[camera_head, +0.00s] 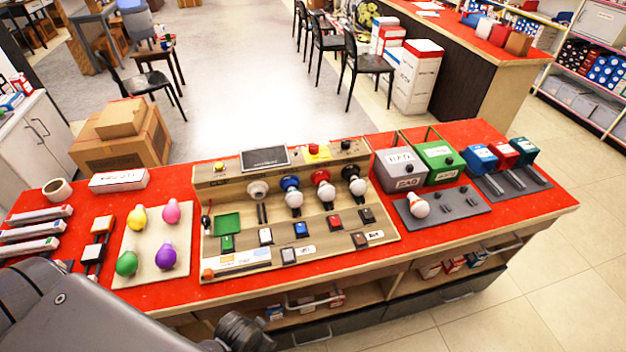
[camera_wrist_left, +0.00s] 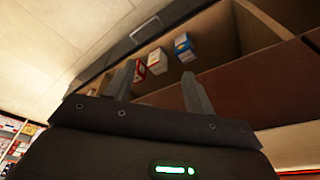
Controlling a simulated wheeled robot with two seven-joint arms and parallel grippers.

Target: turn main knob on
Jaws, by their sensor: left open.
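A wooden control panel (camera_head: 300,240) lies on the red counter. At its back edge are a dark screen (camera_head: 265,157), a yellow box with a red button (camera_head: 317,151), a small black knob (camera_head: 347,145) and a small red-and-yellow part (camera_head: 219,166). I cannot tell which part is the main knob. Several bulbs in sockets stand across the panel's middle, above small switches. My left arm comes in at the lower left, in front of the counter. In the left wrist view my left gripper (camera_wrist_left: 160,88) is open and empty, facing the counter's lower shelf. My right gripper is not in view.
The red counter (camera_head: 150,292) also carries a board of coloured bulbs (camera_head: 128,222) on the left and grey and green boxes (camera_head: 438,160) on the right. Its shelf holds small boxes (camera_wrist_left: 157,61). Open floor lies behind the counter.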

